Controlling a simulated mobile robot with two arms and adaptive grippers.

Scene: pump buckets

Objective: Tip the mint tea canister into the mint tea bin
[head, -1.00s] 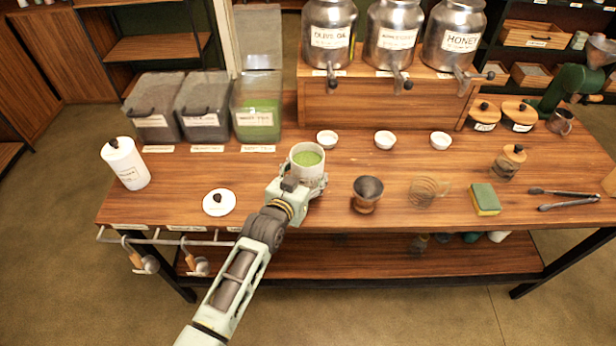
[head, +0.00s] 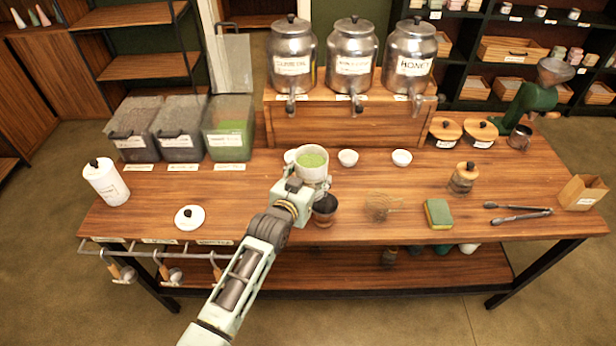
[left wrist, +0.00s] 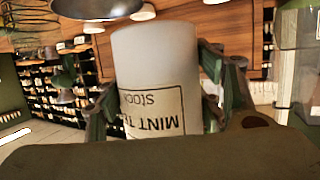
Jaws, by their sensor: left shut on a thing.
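The open white mint tea canister (head: 313,176) is held upright, with green tea showing at its top. My left gripper (head: 309,183) is shut around its side. In the left wrist view the canister (left wrist: 155,65) sits between the fingers, its "MINT T..." label upside down in the picture. The mint tea bin (head: 228,145) is the clear bin with green contents, rightmost of three, to the left of the canister. Its lid (head: 229,62) stands raised behind it. The white canister lid (head: 190,217) with a dark knob lies on the bench. My right gripper is out of view.
Two dark-filled bins (head: 179,140) stand left of the mint bin. Another white canister (head: 107,182) is at far left. Small bowls (head: 348,157) and metal dispensers (head: 352,60) are behind.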

